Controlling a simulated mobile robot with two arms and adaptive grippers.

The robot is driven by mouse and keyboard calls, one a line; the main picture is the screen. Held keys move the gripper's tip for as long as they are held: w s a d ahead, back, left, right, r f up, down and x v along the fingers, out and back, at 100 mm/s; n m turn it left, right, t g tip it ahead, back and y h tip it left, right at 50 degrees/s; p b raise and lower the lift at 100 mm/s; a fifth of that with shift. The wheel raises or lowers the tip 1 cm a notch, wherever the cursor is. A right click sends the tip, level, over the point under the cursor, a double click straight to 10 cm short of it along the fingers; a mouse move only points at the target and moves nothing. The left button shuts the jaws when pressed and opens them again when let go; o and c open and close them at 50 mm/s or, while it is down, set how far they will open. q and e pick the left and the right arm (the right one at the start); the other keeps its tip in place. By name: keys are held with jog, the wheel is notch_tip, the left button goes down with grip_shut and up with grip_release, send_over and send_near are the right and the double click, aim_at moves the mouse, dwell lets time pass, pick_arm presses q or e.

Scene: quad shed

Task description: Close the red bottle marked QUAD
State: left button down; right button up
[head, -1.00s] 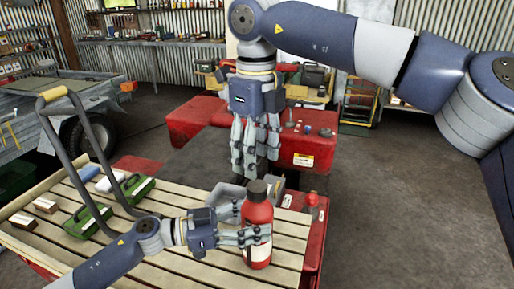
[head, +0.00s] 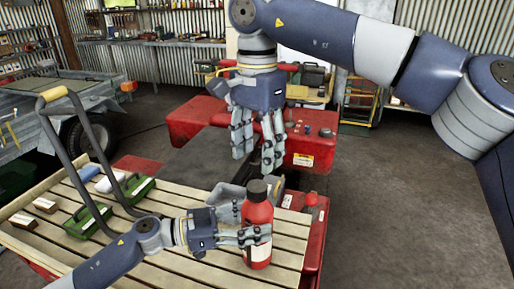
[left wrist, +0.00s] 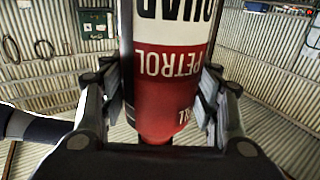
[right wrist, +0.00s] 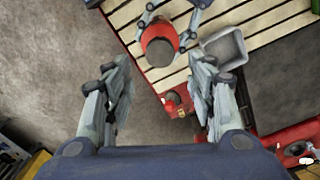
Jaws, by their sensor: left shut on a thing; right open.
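The red bottle (head: 257,218) with a dark top stands upright at the right end of the slatted rack. My left gripper (head: 250,238) is shut around its body from the left. In the left wrist view the bottle (left wrist: 165,100) fills the space between the fingers, its label upside down, reading QUAD and PETROL. My right gripper (head: 255,158) is open and empty, pointing down, above and behind the bottle. In the right wrist view the dark top (right wrist: 161,53) lies beyond the open fingers, apart from them. I cannot tell how tightly the top sits.
A grey tray (head: 228,193) lies behind the bottle. A smaller red object (head: 311,200) stands right of it. Bare floor (head: 400,220) lies to the right.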

aim_at(257, 186)
jog(key=shift+n, duration=0.3)
jog(key=shift+f, duration=4)
jog(key=c, duration=1.1)
